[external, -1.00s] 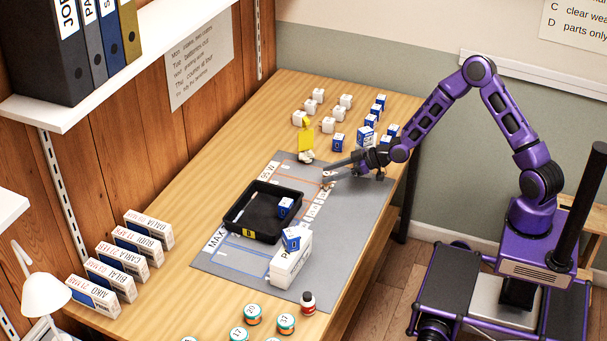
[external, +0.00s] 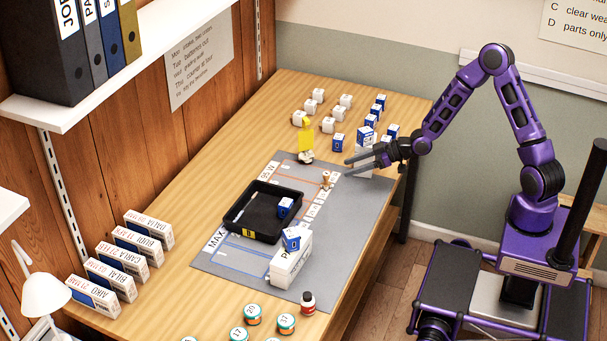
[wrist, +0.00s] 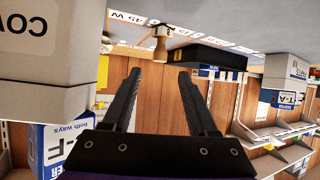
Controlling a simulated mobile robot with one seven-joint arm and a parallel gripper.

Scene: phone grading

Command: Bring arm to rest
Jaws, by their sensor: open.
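My purple arm ends in my gripper (external: 357,160), which is open and empty above the far right part of the grey mat (external: 350,222). In the wrist view my gripper (wrist: 158,75) shows two dark fingers spread apart with nothing between them. A small wooden stamp-like piece (external: 326,180) stands on the mat, below and left of the fingers and apart from them. It also shows beyond the fingertips in the wrist view (wrist: 160,45).
A black tray (external: 232,228) holding a small blue box lies on the mat. A white box (external: 291,266) bears another blue-and-white box. Several small boxes stand near the far edge, close to my gripper. A yellow tag on a stand (external: 305,140) is left of it.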

